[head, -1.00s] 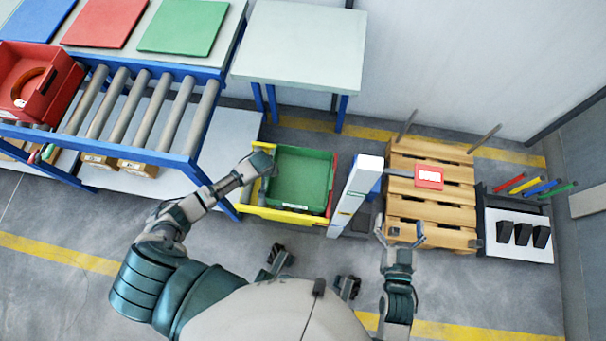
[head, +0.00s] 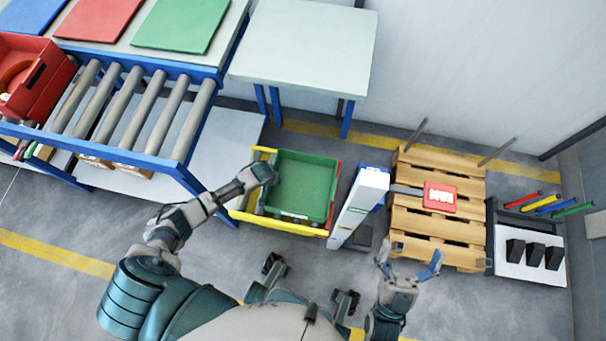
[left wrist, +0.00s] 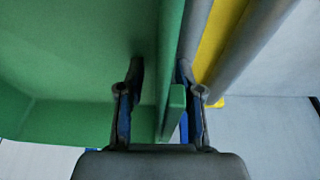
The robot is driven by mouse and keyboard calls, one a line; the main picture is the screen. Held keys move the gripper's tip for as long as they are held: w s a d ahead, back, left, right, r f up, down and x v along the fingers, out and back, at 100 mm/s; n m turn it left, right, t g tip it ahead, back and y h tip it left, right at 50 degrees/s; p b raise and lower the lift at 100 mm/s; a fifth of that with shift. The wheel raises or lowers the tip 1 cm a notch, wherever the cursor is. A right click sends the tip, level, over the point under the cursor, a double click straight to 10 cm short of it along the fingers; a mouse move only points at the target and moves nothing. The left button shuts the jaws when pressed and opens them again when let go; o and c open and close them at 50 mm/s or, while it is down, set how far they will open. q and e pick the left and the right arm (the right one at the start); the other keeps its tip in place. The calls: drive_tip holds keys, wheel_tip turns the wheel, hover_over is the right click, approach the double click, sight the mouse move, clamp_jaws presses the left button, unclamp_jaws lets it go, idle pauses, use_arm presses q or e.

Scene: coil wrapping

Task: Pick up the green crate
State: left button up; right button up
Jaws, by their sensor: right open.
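The green crate (head: 304,186) sits inside a yellow-edged frame (head: 283,227) on the floor, in the middle of the head view. My left gripper (head: 268,174) is at the crate's left wall. In the left wrist view the fingers of my left gripper (left wrist: 160,85) straddle the green wall (left wrist: 172,60), one inside the crate and one outside. I cannot tell whether both fingers press on it. My right gripper (head: 409,266) is open and empty, in front of the pallet and apart from the crate.
A white post-like unit (head: 358,205) stands close to the crate's right side. A wooden pallet (head: 440,232) with a red box (head: 440,196) lies farther right. A roller conveyor (head: 120,110) with a red bin (head: 35,85) is at left. A pale table (head: 305,50) stands behind.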

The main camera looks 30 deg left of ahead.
use_arm(q)
drive_tip(key=shift+a+f, duration=0.2)
drive_tip(key=shift+a, duration=0.3)
drive_tip(key=shift+d, duration=0.15)
clamp_jaws()
drive_tip(key=shift+d+r, duration=0.2)
drive_tip(key=shift+d, duration=0.1)
drive_tip(key=shift+a, duration=0.1)
